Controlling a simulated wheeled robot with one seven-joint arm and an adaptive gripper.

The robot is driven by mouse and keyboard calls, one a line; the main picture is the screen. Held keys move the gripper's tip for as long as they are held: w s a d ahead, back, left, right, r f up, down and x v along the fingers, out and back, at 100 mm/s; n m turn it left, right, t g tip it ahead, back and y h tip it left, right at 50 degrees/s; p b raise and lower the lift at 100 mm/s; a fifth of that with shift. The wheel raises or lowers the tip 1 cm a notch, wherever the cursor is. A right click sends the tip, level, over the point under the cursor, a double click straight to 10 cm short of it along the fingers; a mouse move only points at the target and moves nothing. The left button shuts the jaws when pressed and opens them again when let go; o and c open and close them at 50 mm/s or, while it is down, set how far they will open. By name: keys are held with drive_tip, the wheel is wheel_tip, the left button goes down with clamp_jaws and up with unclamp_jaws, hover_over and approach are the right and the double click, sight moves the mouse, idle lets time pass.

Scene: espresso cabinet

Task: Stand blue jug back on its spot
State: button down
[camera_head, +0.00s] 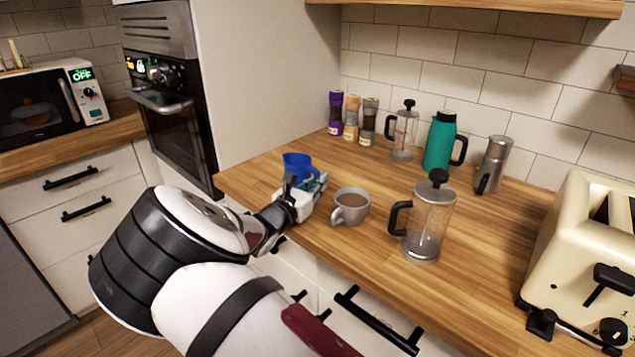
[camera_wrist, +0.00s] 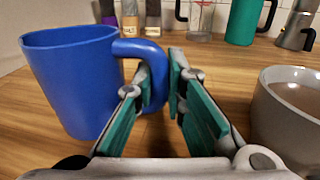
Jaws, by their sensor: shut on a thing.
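The blue jug (camera_head: 296,165) is upright near the left front edge of the wooden counter. It also shows large at the left of the wrist view (camera_wrist: 72,82), with its handle toward my gripper. My gripper (camera_head: 311,185) is at the jug's handle side, and its teal-padded fingers (camera_wrist: 160,92) are shut on the handle. The jug's base is partly hidden behind my gripper in the head view, so I cannot tell there whether it touches the counter. No marked spot for the jug can be made out.
A grey cup of brown drink (camera_head: 351,206) stands close right of my gripper. A French press (camera_head: 430,220) is beyond it, with a cream toaster (camera_head: 590,260) at far right. A teal flask (camera_head: 440,142), moka pot (camera_head: 493,165) and second press (camera_head: 404,132) line the back. Counter behind the jug is clear.

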drive_tip(key=c, duration=1.6)
unclamp_jaws()
drive_tip(key=shift+f, duration=0.1)
drive_tip(key=shift+c, duration=0.2)
drive_tip(key=v, duration=1.2)
drive_tip(key=shift+s, duration=0.1)
